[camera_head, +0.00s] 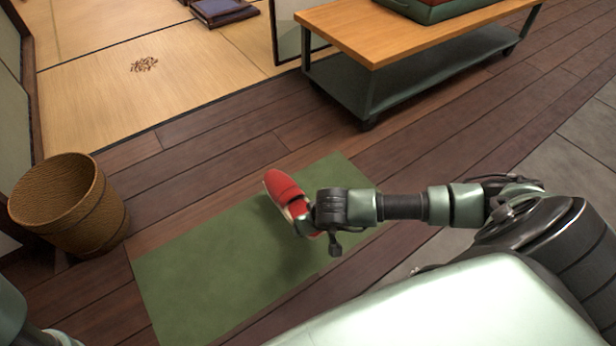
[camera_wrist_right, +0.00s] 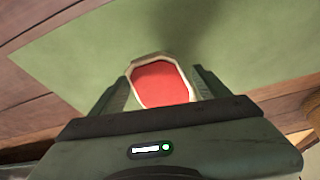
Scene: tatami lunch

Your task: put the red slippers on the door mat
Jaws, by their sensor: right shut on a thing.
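A red slipper (camera_head: 286,190) is over the right part of the green door mat (camera_head: 205,262) in the head view. My right gripper (camera_head: 303,222) is shut on this slipper. In the right wrist view the slipper's red inside (camera_wrist_right: 160,84) and pale rim show between the two fingers, with the mat (camera_wrist_right: 95,60) behind. A dark shadow lies on the mat beside the slipper; whether the slipper touches the mat I cannot tell. Only one slipper is in view. Part of my left arm shows at the lower left corner, but its gripper is out of view.
A wicker basket (camera_head: 70,205) stands left of the mat. A low wooden bench (camera_head: 400,40) with a grey lower shelf stands at the top right. Brown pellets (camera_head: 144,64) lie on the tatami (camera_head: 190,85) beyond. The left and middle of the mat are bare.

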